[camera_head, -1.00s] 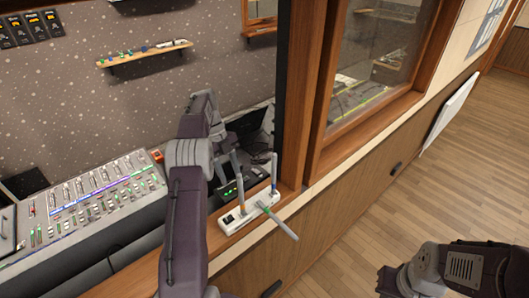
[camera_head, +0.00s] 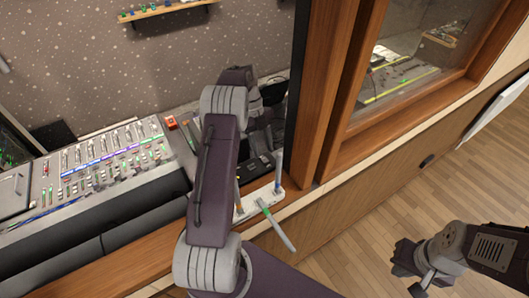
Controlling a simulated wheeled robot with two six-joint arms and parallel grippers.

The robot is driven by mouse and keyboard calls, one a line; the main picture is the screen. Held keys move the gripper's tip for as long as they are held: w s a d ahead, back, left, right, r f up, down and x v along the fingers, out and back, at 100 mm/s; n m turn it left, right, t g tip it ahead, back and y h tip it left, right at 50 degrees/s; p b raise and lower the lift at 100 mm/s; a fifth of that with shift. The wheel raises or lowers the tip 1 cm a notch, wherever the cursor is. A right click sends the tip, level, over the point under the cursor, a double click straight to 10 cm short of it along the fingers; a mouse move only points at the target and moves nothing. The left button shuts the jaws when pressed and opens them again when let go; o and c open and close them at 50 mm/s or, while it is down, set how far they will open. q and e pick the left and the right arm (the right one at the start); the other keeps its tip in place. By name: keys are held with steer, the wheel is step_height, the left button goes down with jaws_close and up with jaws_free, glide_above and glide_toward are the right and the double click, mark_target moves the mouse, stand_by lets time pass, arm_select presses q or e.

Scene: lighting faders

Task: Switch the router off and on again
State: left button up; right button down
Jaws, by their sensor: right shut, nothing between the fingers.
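A white unit (camera_head: 270,203) sits on the wooden ledge, just right of my left arm. Rods with coloured bands stand on it. The blue-banded rod (camera_head: 279,168) is upright and the green-banded rod (camera_head: 277,226) leans down over the front edge. A third rod is mostly hidden by my arm. A dark box (camera_head: 258,167) lies behind the unit, partly covered by my arm; I cannot tell whether its lights are lit. My left arm reaches over the ledge and its fingers are hidden. My right gripper (camera_head: 408,270) is shut and empty, low at the right.
A fader desk (camera_head: 105,160) lies left of my left arm, with a red object (camera_head: 171,121) at its back edge. A dark window post (camera_head: 299,95) and wooden frame (camera_head: 325,90) stand right of the arm. The wooden floor (camera_head: 345,265) is clear.

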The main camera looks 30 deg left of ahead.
mark_target(266, 160)
arm_select(q)
steer(key=shift+w+d+f+p, duration=0.15)
steer(key=shift+d+f, duration=0.1)
steer(key=shift+f, duration=0.3)
steer(key=shift+s+d+f+p, duration=0.1)
steer(key=shift+d+f+p, duration=0.1)
steer(key=shift+f, duration=0.5)
steer(key=shift+s, duration=0.4)
steer(key=shift+w, duration=0.2)
jaws_close()
steer(key=y+b, duration=0.1)
steer(key=b, duration=0.1)
steer(key=t+y+b, duration=0.1)
steer(key=b, duration=0.1)
steer(key=shift+s+d+f, duration=0.2)
steer(key=shift+d+f, duration=0.05)
steer(key=shift+d, duration=0.15)
steer(key=shift+r, duration=0.1)
steer(key=shift+r+y, duration=0.15)
steer(key=shift+y, duration=0.25)
jaws_free()
